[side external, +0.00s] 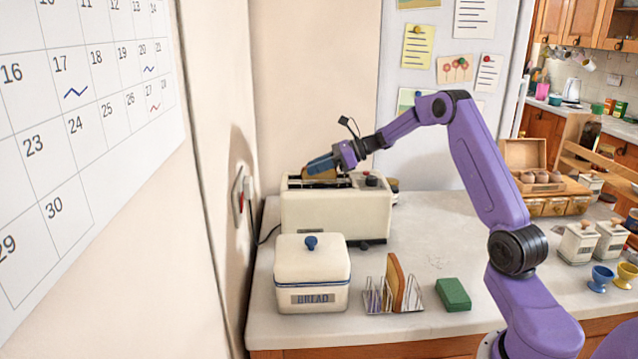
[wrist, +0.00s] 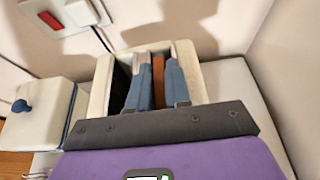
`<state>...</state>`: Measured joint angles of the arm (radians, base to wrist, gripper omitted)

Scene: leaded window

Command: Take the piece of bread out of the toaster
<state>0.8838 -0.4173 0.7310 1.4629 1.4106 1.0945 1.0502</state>
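The cream toaster (side external: 335,214) stands on the counter near the wall, and its top slots show in the wrist view (wrist: 100,84). A brown piece of bread (side external: 327,174) stands upright in a slot, its top edge above the toaster. In the wrist view the bread (wrist: 158,78) shows between my two blue fingers. My gripper (side external: 320,164) is over the toaster's top, with one finger on each side of the bread (wrist: 158,72). The fingers look closed against its faces. The bread's lower part is hidden inside the toaster.
A bread bin (side external: 312,272) with a blue knob stands in front of the toaster. A rack (side external: 393,292) holding a slice and a green block (side external: 453,294) are to its right. The wall with a socket (side external: 241,196) is close on the left. The middle of the counter (side external: 440,235) is clear.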

